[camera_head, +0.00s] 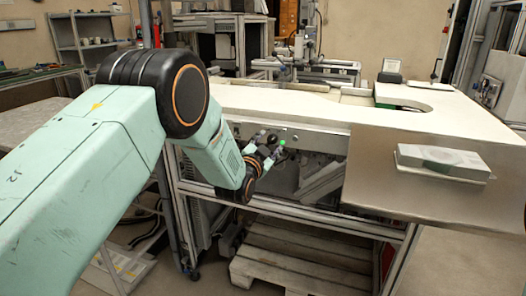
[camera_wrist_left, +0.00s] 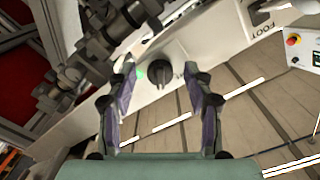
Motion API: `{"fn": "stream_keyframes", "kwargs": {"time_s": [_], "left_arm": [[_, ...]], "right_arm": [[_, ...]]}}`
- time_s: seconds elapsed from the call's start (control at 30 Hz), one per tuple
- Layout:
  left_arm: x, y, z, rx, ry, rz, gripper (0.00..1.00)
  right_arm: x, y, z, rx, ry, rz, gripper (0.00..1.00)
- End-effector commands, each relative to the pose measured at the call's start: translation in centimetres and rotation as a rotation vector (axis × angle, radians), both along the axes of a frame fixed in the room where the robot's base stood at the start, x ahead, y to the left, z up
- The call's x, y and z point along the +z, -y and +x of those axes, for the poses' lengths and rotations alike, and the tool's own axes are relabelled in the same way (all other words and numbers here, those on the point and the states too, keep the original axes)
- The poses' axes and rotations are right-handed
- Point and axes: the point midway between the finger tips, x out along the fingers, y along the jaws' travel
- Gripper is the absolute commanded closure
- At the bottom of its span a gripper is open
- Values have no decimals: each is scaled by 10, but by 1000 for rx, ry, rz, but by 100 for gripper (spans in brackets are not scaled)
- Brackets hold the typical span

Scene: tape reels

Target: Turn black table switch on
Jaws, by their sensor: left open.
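The black table switch (camera_wrist_left: 158,72) is a round knob on the pale front panel, seen in the left wrist view. It lies between the two fingers of my left gripper (camera_wrist_left: 159,66), which is open, with a visible gap on both sides of the knob. A small green glow shows just left of the knob. In the head view my left gripper (camera_head: 271,142) is at the table's front panel, close to a green light (camera_head: 282,143); the switch is mostly hidden there. I cannot tell how near the fingertips are to the panel. My right gripper is not in view.
The white tabletop (camera_head: 300,108) extends above the panel, with a metal sheet and a grey-white box (camera_head: 444,159) at the right. A wooden pallet (camera_head: 290,262) lies under the table. A box with a red button (camera_wrist_left: 293,40) shows at the wrist view's right.

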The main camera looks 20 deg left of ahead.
Motion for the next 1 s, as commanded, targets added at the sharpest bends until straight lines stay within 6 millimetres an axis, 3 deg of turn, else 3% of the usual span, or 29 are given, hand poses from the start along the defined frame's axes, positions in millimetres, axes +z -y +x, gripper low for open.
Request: {"fn": "stream_keyframes", "kwargs": {"time_s": [0.7,1.0], "left_arm": [[-1,-4,-99,1,-3,0,48],[0,-4,-116,1,-1,0,48]], "right_arm": [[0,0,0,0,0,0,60],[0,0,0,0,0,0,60]]}}
